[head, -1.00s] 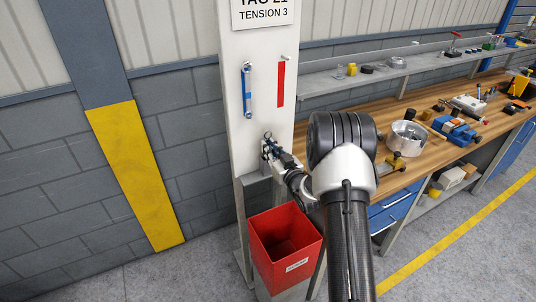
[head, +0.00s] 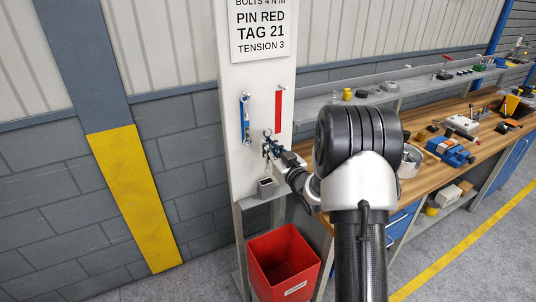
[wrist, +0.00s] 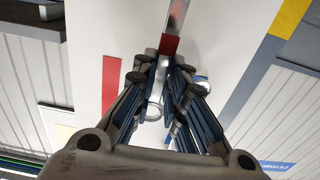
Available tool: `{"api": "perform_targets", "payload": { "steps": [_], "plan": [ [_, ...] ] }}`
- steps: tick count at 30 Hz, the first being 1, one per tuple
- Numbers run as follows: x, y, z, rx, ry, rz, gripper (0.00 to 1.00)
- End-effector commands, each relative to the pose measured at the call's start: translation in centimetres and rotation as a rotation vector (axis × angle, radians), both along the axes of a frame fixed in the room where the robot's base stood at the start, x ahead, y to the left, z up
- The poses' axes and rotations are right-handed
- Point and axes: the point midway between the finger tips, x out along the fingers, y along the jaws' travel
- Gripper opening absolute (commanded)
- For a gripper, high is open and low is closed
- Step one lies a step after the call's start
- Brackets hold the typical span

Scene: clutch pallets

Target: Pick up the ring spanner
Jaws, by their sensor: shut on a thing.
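My gripper (head: 270,142) is in front of the white panel (head: 228,170), just below the red strip. In the wrist view my gripper (wrist: 162,65) has its fingers closed around a slim silver tool with a red band, which looks like the ring spanner (wrist: 176,18). Its bar runs past the fingertips, and a ring shape (wrist: 152,112) shows between the fingers. In the head view the tool is small, and I cannot tell whether its lower end touches the grey box-shaped piece (head: 266,187) on the ledge below.
A blue strip with a silver tool (head: 245,118) hangs on the panel's left. The red strip (head: 278,111) is beside it. A red bin (head: 284,262) stands below. The wooden bench (head: 420,180) on the right holds tools. Floor at the lower left is free.

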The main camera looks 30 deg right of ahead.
Motion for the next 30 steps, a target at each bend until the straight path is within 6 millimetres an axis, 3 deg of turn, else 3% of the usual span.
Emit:
{"api": "perform_targets", "payload": {
  "steps": [15,21,30],
  "plan": [
    [-14.0,-0.7,-0.3,0.004,0.005,-0.006,0.0],
    [-17.1,-0.7,-0.3,0.002,0.004,-0.005,0.0],
    [-18.3,-0.6,-0.3,0.002,0.002,-0.001,0.0]
  ]
}}
